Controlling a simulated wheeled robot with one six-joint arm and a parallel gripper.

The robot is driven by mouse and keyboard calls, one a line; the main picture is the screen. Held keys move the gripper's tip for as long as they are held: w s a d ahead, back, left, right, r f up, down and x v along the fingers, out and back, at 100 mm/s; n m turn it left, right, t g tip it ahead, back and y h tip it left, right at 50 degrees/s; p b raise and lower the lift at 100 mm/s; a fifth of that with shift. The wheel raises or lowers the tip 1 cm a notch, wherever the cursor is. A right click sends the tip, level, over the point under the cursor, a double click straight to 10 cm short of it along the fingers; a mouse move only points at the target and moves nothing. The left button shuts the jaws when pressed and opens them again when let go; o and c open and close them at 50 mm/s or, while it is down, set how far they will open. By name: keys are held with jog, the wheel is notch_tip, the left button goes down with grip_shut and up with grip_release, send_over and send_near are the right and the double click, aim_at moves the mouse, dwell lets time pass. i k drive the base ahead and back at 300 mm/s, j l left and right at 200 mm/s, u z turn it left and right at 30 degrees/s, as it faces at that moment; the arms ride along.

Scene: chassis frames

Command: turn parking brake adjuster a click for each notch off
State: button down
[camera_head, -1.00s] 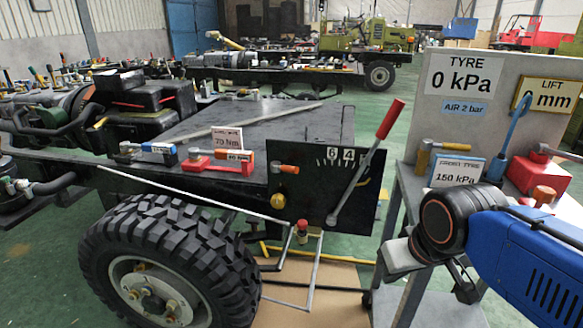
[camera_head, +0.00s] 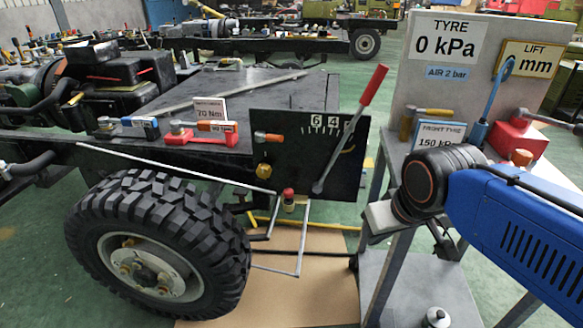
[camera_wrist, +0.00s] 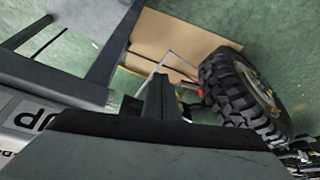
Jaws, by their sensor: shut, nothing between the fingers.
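The parking brake lever (camera_head: 345,140) has a red grip and leans up to the right in front of a black panel (camera_head: 262,122). The panel carries notch marks and the digits 6 and 4; a third digit is partly behind the lever. An orange-ended handle (camera_head: 268,137) and a yellow knob (camera_head: 264,171) are on the panel's left part. I cannot tell which of these is the adjuster. My gripper (camera_wrist: 160,84) shows dark and shut in the wrist view, with nothing held, apart from the tyre and floor board beyond.
A large tyre (camera_head: 160,240) stands left of the panel, with a bent metal rod (camera_head: 302,238) beside it. At right a grey trolley (camera_head: 420,290) bears a TYRE 0 kPa board (camera_head: 445,42), tools and a red jack (camera_head: 518,137). A tan board (camera_head: 285,295) lies on the green floor.

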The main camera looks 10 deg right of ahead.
aim_at(264, 170)
jog(key=k+l+u, duration=0.3)
jog(key=u, duration=0.2)
jog(key=k+l+u, duration=0.15)
jog(key=k+u, duration=0.15)
jog(key=u, duration=0.2)
